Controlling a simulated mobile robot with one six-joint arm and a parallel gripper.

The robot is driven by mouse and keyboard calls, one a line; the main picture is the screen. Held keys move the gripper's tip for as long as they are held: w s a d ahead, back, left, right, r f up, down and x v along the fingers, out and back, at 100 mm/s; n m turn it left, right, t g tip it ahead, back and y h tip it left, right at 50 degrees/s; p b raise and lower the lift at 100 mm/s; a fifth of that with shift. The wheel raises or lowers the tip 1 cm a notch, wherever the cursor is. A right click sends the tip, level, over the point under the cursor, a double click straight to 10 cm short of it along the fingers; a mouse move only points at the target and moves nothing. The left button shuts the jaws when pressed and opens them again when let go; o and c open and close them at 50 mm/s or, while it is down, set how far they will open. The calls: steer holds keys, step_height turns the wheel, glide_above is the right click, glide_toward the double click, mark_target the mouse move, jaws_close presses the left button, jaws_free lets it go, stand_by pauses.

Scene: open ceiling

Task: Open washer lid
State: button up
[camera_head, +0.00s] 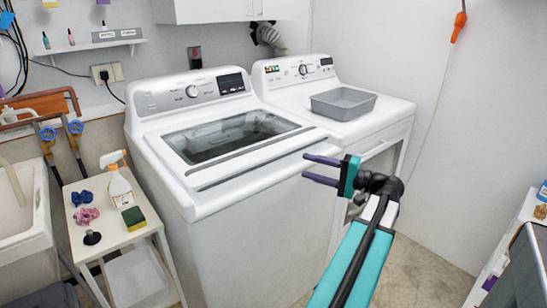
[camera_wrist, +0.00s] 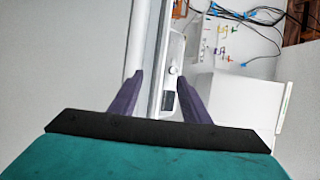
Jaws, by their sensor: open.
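The white top-loading washer (camera_head: 240,235) stands in the middle of the head view. Its lid (camera_head: 225,137) is shut, lying flat, with a dark glass window and a grey strip along the front edge. My gripper (camera_head: 305,167) is open and empty, its purple fingers pointing left at the washer's front right corner, near lid height. In the wrist view my gripper (camera_wrist: 160,72) has its fingers apart, with the washer's pale edge strips (camera_wrist: 152,65) and its control panel knob (camera_wrist: 172,70) showing between them. I cannot tell whether the fingers touch the washer.
A second white machine (camera_head: 395,120) stands to the right, with a grey basin (camera_head: 343,103) on top. On the left, a small white table (camera_head: 110,235) holds a spray bottle (camera_head: 120,185) and a sponge (camera_head: 133,218). Bare floor (camera_head: 435,262) shows at the right.

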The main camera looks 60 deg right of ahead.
mark_target(275, 158)
steer(key=w, duration=0.9)
steer(key=w+a, duration=0.1)
steer(key=w, duration=0.3)
steer(key=shift+w+p, duration=0.35)
steer(key=shift+p, duration=0.05)
